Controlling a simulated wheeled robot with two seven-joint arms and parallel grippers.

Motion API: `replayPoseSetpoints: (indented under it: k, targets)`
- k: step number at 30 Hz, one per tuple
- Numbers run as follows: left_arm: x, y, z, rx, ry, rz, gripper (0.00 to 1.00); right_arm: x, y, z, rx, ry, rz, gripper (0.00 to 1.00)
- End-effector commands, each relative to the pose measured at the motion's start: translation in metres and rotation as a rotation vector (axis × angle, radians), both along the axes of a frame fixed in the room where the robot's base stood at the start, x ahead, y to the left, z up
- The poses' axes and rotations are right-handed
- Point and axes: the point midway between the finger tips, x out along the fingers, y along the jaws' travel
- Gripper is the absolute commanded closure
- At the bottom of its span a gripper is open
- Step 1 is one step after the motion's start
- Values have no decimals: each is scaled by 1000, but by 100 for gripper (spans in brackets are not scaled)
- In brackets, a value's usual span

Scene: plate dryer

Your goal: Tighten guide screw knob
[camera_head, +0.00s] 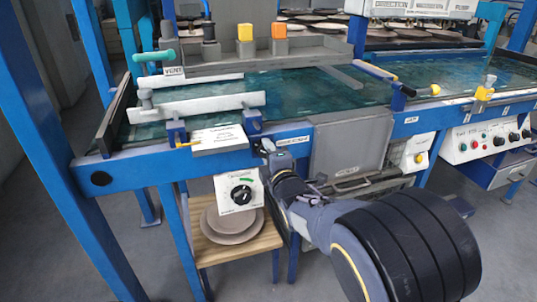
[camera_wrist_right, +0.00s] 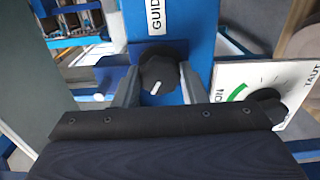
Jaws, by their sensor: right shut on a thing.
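My right gripper (camera_head: 266,148) reaches the front beam from the lower right. In the wrist view its two grey fingers stand on either side of the knob, shut on it. In the head view my gripper mostly hides the knob. My left gripper is in neither view.
A white panel with a black dial (camera_head: 241,194) and green arc hangs just left of my right arm. Below it, plates (camera_head: 233,226) sit on a wooden shelf (camera_head: 212,252). A grey box (camera_head: 350,145) is right of the gripper. White guide rails (camera_head: 200,106) lie over the green belt.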

Motion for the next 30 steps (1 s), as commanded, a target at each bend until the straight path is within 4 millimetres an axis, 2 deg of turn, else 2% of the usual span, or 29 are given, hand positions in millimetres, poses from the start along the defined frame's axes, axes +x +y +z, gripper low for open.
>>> replayPoseSetpoints:
  k: [1, 2, 6, 14, 17, 27, 30]
  targets:
    - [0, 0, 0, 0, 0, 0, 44, 0, 0, -1, -3, 1, 1, 85]
    - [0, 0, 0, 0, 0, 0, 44, 0, 0, -1, -3, 1, 1, 58]
    - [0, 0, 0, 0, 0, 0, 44, 0, 0, -1, -2, 2, 1, 42]
    - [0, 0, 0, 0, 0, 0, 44, -1, 0, 0, 0, 1, 0, 42]
    - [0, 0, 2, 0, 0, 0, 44, -7, -2, 1, 1, 1, 1, 42]
    - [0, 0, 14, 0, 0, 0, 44, -59, -19, 1, 1, 3, 1, 42]
    - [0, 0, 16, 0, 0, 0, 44, -69, -22, 1, -1, 2, 1, 42]
